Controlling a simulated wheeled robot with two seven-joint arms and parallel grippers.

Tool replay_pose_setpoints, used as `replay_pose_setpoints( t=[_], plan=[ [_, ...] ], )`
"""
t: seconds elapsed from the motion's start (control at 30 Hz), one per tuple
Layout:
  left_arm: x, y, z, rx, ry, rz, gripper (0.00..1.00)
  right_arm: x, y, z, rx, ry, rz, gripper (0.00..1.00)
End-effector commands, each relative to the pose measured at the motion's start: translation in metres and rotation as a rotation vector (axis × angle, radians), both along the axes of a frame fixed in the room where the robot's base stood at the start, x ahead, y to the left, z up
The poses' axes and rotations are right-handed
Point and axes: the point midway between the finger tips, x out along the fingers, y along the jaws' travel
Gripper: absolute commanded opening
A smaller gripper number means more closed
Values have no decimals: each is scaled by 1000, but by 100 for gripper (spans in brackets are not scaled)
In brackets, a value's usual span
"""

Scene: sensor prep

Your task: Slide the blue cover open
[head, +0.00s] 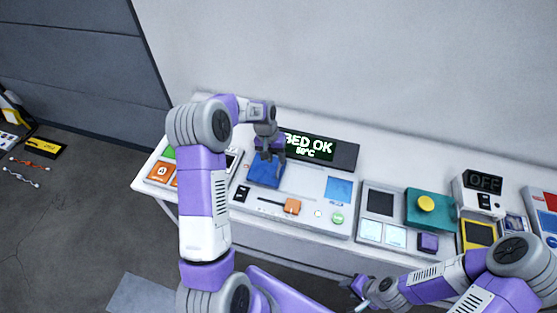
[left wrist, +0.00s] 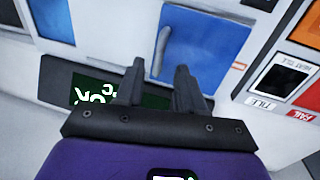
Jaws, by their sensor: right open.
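The blue cover (head: 263,172) is a flat blue plate on the left part of the white console, below the "BED OK" display (head: 309,147). It also shows in the left wrist view (left wrist: 210,48), with a pale curved piece along its left edge. My left gripper (head: 269,155) is over the upper edge of the cover in the head view. In the left wrist view its two fingers (left wrist: 160,68) stand apart with nothing between them, close to the cover's edge. Whether a fingertip touches the cover I cannot tell. My right gripper (head: 359,288) is open and empty, low in front of the table edge.
An orange slider knob (head: 292,206), a light blue square (head: 339,190) and a green round button (head: 337,218) are on the same console. A wall stands behind.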

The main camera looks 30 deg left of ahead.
Motion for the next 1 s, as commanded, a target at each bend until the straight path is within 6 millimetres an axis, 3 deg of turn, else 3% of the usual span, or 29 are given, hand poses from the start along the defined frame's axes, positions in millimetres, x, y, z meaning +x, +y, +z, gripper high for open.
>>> replay_pose_setpoints(
  t=[0.2, 0.53, 0.8, 1.0],
  plan=[
    [1, -6, -26, -1, 1, -1, 38, 1, 0, -1, 0, -2, -1, 43],
    [2, -7, -30, -1, 0, -1, 38, 1, 0, -1, 0, -2, -1, 43],
    [2, -7, -30, -1, 0, -1, 0, 1, 0, -1, 0, -2, -1, 43],
    [2, -6, -29, -1, 0, -1, 0, 1, 0, -1, 0, -2, -1, 43]
  ],
)
